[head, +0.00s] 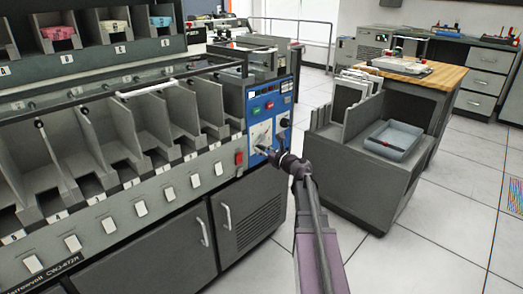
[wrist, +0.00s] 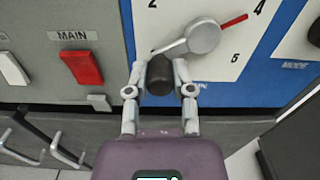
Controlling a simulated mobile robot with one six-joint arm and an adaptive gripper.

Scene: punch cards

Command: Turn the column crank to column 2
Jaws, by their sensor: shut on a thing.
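The column crank (wrist: 203,38) is a grey round hub on a white number plate (wrist: 222,70) set in a blue panel. Its red pointer (wrist: 235,20) points up and right, toward the 4. The crank's arm runs down and left to a dark knob (wrist: 160,78). My gripper (wrist: 160,68) is shut on this knob, one finger on each side. In the head view my gripper (head: 268,153) reaches the blue panel (head: 270,103) and hides the knob.
A red MAIN switch (wrist: 82,67) is left of the plate. A black knob (wrist: 314,35) marked MODE is to the right. In the head view a grey card stand (head: 372,190) with a blue tray (head: 394,139) stands right of my arm. The floor at right is free.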

